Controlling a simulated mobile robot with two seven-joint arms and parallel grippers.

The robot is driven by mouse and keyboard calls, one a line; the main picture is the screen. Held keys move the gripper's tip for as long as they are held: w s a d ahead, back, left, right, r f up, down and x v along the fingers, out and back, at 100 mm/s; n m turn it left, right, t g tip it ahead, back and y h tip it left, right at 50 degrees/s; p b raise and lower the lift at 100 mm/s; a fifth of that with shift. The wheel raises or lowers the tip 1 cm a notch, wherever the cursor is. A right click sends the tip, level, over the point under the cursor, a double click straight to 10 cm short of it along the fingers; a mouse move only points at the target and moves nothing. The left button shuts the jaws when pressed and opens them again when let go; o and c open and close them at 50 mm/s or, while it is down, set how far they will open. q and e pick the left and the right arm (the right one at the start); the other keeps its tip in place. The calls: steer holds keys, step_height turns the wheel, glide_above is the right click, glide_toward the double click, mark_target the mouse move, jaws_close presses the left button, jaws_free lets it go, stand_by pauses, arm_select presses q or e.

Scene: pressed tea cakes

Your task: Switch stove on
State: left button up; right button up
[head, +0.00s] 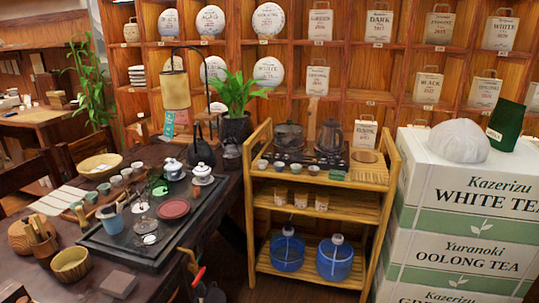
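The stove (332,159) is a dark flat unit on the top shelf of the bamboo cart (353,183), in the middle of the head view. A dark pot (289,136) and a dark kettle (330,137) stand on it. I see no flame or glow, and its switch is too small to make out. A dark part with a red strip (198,276) shows at the bottom edge, below the tea table, well away from the stove. It may be my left gripper, but its fingers are not clear. My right gripper does not show.
A dark table (212,213) with a tea tray, cups and bowls fills the left. Tall stacked tea boxes (461,210) stand close to the cart's right side. Blue water jugs (335,258) sit on the lower shelf. Floor shows between table and cart.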

arm_select(q)
jaws_close()
stand_by(1.5)
